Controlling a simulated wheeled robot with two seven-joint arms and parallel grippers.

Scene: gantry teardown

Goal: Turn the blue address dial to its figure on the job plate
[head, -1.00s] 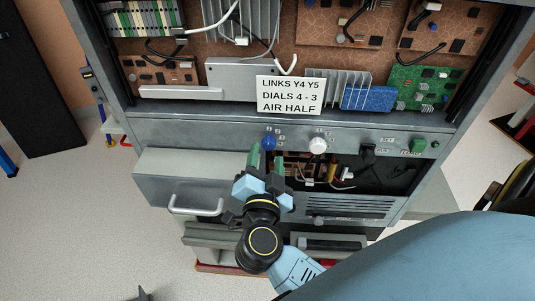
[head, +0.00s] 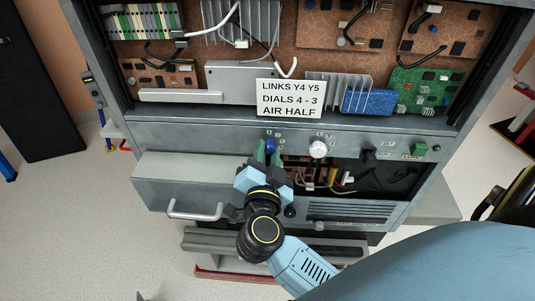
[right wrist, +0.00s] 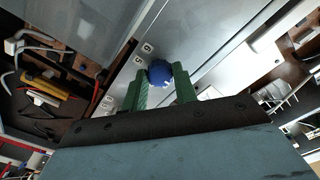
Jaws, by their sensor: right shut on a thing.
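The blue address dial (head: 270,146) sits on the grey front panel of the cabinet, left of a white dial (head: 318,149). In the right wrist view the blue dial (right wrist: 159,73) lies between the green fingertips, with a white mark on its face. My right gripper (head: 267,155) is at the blue dial and shut on it; it also shows in the right wrist view (right wrist: 162,80). The job plate (head: 291,98) reads "LINKS Y4 Y5, DIALS 4 - 3, AIR HALF". Figures around the dial are too small to read surely. My left gripper is not in view.
A green button (head: 419,149) is at the panel's right. Below the panel is an open bay with loose wires (head: 330,183). A drawer with a handle (head: 195,210) juts out at lower left. Circuit boards (head: 425,88) fill the cabinet above.

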